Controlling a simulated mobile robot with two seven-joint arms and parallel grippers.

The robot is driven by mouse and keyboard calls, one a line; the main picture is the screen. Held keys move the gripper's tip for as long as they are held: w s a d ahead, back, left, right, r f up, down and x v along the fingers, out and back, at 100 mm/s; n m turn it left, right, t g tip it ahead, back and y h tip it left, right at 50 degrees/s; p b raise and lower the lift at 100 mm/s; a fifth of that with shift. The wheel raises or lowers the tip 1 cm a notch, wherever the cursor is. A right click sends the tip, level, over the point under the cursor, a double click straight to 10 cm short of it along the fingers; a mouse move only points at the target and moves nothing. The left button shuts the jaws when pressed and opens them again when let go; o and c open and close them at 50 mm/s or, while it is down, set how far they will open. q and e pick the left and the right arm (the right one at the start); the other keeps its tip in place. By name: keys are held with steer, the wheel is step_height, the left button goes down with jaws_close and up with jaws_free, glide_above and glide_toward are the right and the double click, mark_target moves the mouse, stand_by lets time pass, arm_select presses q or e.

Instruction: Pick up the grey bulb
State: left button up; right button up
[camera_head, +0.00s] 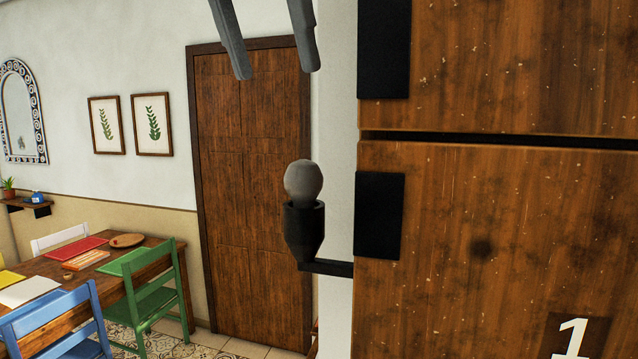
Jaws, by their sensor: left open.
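The grey bulb (303,182) is round and sits upright in a black socket (304,230) on a bracket. The bracket comes out to the left from the side of the wooden unit. My left gripper (279,75) hangs in from the top edge with its two grey fingers pointing down and spread apart. In the picture it is above the bulb, with a clear gap and nothing between the fingers. My right gripper is not in view.
A large wooden panel unit (460,240) with black plates (379,215) fills the right side close to the bulb. Behind are a wooden door (240,200) and a dining table (150,262) with a green chair (160,285) and a blue chair (50,320). Space left of the bulb is free.

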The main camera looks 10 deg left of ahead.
arm_select(q)
steer(key=b, duration=0.3)
glide_toward(300, 160)
step_height(300, 160, down, 2)
steer(key=x, duration=0.3)
steer(key=shift+s+d+f, duration=0.1)
steer(key=shift+d+f, duration=0.1)
steer(key=shift+d, duration=0.05)
steer(key=shift+w+d+f, duration=0.1)
steer(key=shift+w+f, duration=0.25)
steer(key=shift+f, duration=0.45)
steer(key=shift+w+f, duration=0.25)
steer(key=shift+f, duration=0.05)
steer(key=x, duration=0.3)
steer(key=shift+w+f, duration=0.2)
steer(key=shift+w, duration=0.25)
steer(key=shift+w+f, duration=0.15)
steer(key=shift+f, duration=0.2)
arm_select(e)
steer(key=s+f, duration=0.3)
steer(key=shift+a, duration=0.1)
